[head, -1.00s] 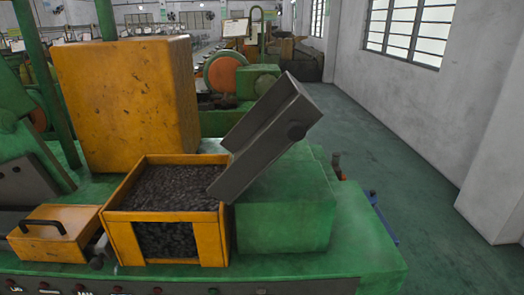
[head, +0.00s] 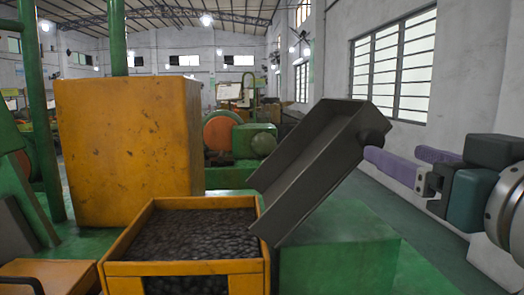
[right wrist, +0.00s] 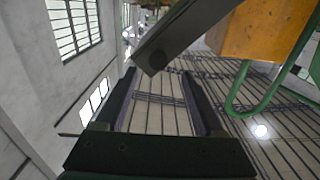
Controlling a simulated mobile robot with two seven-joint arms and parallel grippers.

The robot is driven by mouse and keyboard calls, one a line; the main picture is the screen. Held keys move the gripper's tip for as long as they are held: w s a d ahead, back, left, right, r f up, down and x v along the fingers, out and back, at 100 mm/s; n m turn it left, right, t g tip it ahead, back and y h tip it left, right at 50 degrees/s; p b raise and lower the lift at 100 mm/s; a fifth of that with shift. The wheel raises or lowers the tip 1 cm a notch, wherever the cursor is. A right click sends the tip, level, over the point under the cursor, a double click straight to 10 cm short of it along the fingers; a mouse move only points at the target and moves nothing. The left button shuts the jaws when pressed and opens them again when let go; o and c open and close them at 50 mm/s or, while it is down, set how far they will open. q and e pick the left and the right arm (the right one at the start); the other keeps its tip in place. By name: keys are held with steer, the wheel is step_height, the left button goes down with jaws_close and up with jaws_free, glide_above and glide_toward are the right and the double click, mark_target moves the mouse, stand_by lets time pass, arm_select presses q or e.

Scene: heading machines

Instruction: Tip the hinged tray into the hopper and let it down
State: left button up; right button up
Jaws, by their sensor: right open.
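The grey hinged tray (head: 322,165) is tilted steeply, its right end high and its lower left end over the orange hopper's (head: 188,268) right rim. The visible part of its channel looks empty. A dark round knob (head: 372,140) sits near its raised end. The hopper holds many small dark pieces (head: 185,238). My right gripper (head: 393,157), with purple fingers, is open and empty just right of the knob, apparently apart from it. In the right wrist view, the tray (right wrist: 185,30) shows beyond the open fingertips (right wrist: 158,75). My left gripper is not in view.
A large orange box (head: 130,135) stands behind the hopper. A green block (head: 340,250) lies below the raised tray. An orange lid with a dark handle (head: 45,275) is at the lower left. A white wall with windows (head: 395,70) runs along the right.

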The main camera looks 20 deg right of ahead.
mark_target(375, 142)
steer(key=p+x, duration=0.3)
steer(key=x, duration=0.4)
steer(key=shift+w+d+r, duration=0.15)
steer(key=shift+w+d, duration=0.1)
steer(key=shift+w, duration=0.05)
steer(key=shift+w+d, duration=0.1)
steer(key=shift+w, duration=0.35)
jaws_close()
stand_by(0.7)
